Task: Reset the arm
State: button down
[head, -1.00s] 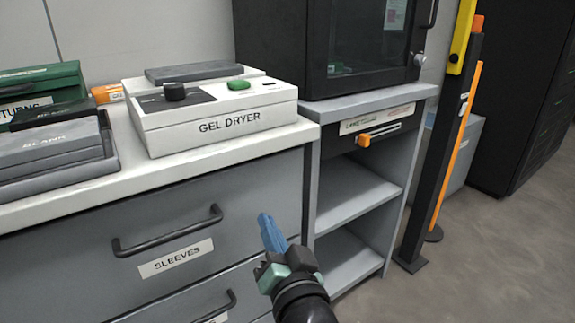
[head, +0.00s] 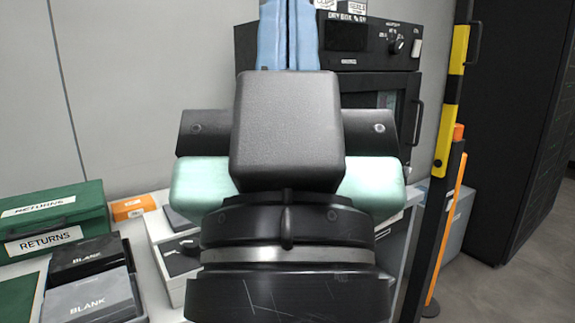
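My gripper (head: 288,35) is raised close in front of the head camera and fills the middle of the view. Its blue fingers point up and run to the top edge of the picture. They look close together, with a thin line between them, but their tips are cut off, so I cannot tell whether they are open or shut. No held object shows.
Behind my gripper is a black dry box (head: 385,62). The gel dryer (head: 165,250) is mostly hidden. A yellow-black post (head: 452,100) stands at right.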

notch_tip(320, 180, up, 26)
jog(key=p, duration=2.3)
jog(key=shift+f, duration=0.25)
